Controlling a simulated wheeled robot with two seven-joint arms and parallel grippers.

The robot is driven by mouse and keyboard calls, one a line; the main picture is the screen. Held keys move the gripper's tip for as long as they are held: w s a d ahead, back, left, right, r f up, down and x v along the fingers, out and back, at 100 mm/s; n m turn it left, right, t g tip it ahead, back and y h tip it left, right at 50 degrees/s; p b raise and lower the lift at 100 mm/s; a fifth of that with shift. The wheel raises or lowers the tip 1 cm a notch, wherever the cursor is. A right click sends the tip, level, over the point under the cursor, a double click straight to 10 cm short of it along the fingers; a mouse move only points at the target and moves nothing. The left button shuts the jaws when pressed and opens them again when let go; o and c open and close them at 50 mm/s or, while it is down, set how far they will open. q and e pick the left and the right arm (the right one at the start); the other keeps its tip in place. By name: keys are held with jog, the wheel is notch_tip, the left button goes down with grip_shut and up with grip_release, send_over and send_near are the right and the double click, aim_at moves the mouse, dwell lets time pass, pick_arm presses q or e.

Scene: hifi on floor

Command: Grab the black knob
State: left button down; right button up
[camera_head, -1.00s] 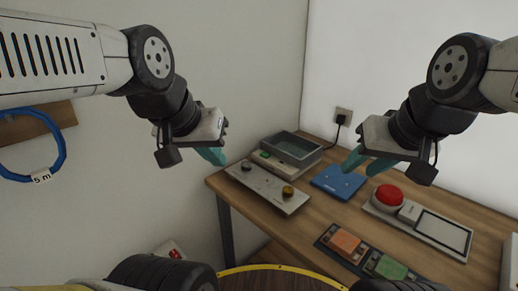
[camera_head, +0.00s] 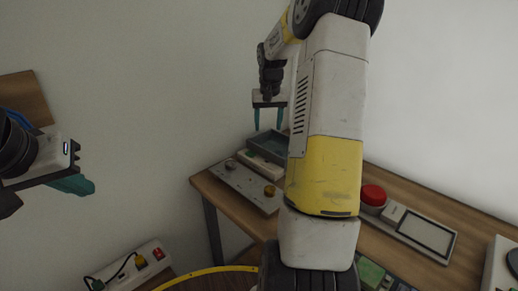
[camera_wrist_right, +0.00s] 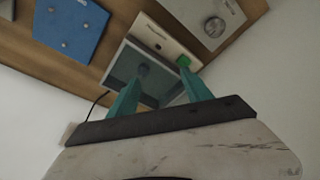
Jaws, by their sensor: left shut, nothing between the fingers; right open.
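A light grey panel (camera_head: 245,187) lies at the left end of the table with two knobs. Its dark grey knob (camera_head: 231,165) is at the back left and looks metallic in the right wrist view (camera_wrist_right: 214,27). A gold knob (camera_head: 269,191) is at its front right. No plainly black knob stands out. My right gripper (camera_head: 268,122) is open and empty, pointing down above the grey tray device (camera_head: 267,150). In the right wrist view its fingers (camera_wrist_right: 160,72) overlap that device, apart from the knob. My left gripper (camera_head: 75,185) is shut and empty at the far left.
My right forearm hides the middle of the table (camera_head: 415,190). A red button (camera_head: 373,195) and a flat framed pad (camera_head: 427,235) are to its right. A blue plate (camera_wrist_right: 70,27) shows in the right wrist view. A power strip (camera_head: 132,266) is at lower left.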

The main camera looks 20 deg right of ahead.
jog(key=m, duration=0.1)
send_near(279, 152)
jog(key=f, duration=0.1)
jog(key=shift+g, duration=0.4)
jog(key=f, duration=0.2)
jog(key=w+f, duration=0.1)
jog(key=f, duration=0.4)
jog(key=shift+w+d+f, duration=0.25)
jog(key=shift+w+f, duration=0.1)
grip_shut()
